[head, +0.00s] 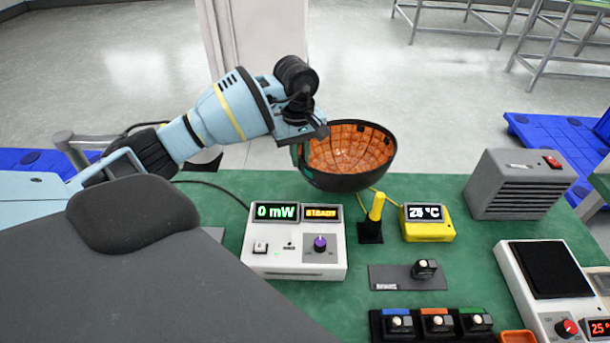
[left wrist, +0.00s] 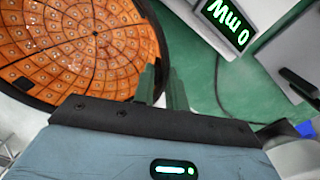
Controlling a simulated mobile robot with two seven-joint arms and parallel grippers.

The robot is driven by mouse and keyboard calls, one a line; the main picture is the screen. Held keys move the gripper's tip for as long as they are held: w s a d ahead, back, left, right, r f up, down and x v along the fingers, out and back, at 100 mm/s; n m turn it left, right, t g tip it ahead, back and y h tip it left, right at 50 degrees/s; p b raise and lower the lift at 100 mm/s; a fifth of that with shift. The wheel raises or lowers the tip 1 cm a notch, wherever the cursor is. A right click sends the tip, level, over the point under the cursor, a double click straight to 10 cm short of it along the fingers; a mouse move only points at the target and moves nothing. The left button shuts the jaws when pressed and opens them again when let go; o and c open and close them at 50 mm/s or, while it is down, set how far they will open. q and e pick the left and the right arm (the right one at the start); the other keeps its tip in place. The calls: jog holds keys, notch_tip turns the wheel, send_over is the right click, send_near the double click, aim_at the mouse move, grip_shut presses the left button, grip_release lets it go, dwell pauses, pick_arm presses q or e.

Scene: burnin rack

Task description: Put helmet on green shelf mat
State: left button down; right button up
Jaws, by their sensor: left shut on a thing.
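The helmet (head: 352,181) is a dark bowl with an orange tiled inside, its opening facing up and towards me. My left gripper (head: 303,150) is shut on its left rim and holds it in the air above the far edge of the green-topped table. In the left wrist view the helmet (left wrist: 80,45) fills the upper left, its rim at the green fingers of my left gripper (left wrist: 162,88). A green surface (head: 375,290) covers the table; I cannot tell a separate shelf mat from it. My right gripper is not in view.
A white power meter (head: 292,260), a yellow post (head: 376,208), a yellow temperature display (head: 428,226) and a grey vented box (head: 520,185) stand near the helmet. Small modules (head: 436,322) and a white hotplate-like unit (head: 545,285) are nearer. Blue pallets (head: 555,145) lie beyond the table.

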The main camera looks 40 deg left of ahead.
aim_at(300, 168)
pick_arm(q)
jog(key=shift+f, duration=2)
jog(key=shift+f, duration=0.1)
jog(key=c, duration=1.4)
grip_release()
jog(key=shift+c, duration=0.2)
jog(key=r, duration=1.2)
jog(key=shift+s+a+r, duration=0.1)
jog(key=shift+s, duration=0.1)
jog(key=shift+o, duration=0.6)
